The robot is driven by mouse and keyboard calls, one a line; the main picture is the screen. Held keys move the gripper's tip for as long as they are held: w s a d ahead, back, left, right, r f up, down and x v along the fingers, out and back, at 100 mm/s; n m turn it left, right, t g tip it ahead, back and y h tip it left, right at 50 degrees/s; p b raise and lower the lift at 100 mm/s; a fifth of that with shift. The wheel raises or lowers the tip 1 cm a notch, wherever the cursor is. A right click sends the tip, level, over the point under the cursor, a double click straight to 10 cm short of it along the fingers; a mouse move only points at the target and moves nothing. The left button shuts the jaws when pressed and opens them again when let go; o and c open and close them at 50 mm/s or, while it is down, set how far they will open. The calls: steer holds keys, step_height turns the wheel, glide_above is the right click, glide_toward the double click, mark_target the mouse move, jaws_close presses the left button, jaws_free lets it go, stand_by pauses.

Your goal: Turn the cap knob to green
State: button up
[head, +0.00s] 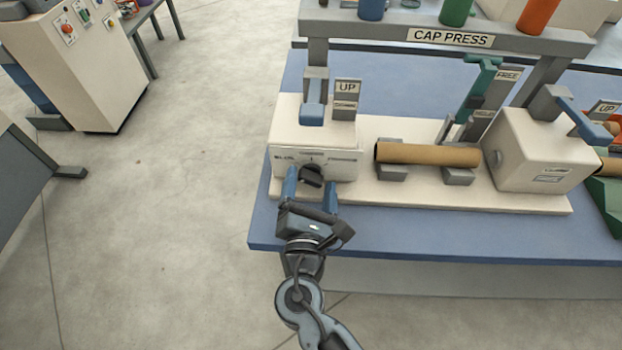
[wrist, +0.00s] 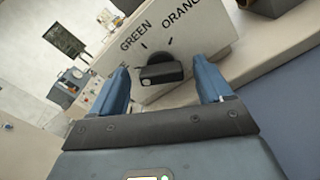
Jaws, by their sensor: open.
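The dark cap knob (head: 312,174) is on the front of the cream left block of the cap press (head: 284,137). In the wrist view the knob (wrist: 162,74) shows between my fingers, with GREEN and ORANGE printed above it and a third label mostly hidden by the left finger. Its grip bar lies roughly level there, with a small pale mark near its left end. I cannot tell surely which label it points to. My gripper (head: 311,186) is open, its blue fingers on either side of the knob. In the wrist view the gripper (wrist: 163,88) shows a gap between each finger and the knob.
A brown tube (head: 428,154) rests on grey supports to the right, before another cream block (head: 543,155). A blue lever (head: 312,114) stands above the knob's block. Blue, green and orange cylinders sit on the top beam (head: 390,32).

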steer(key=shift+w, duration=0.45)
steer(key=shift+c, duration=0.2)
steer(key=c, duration=1)
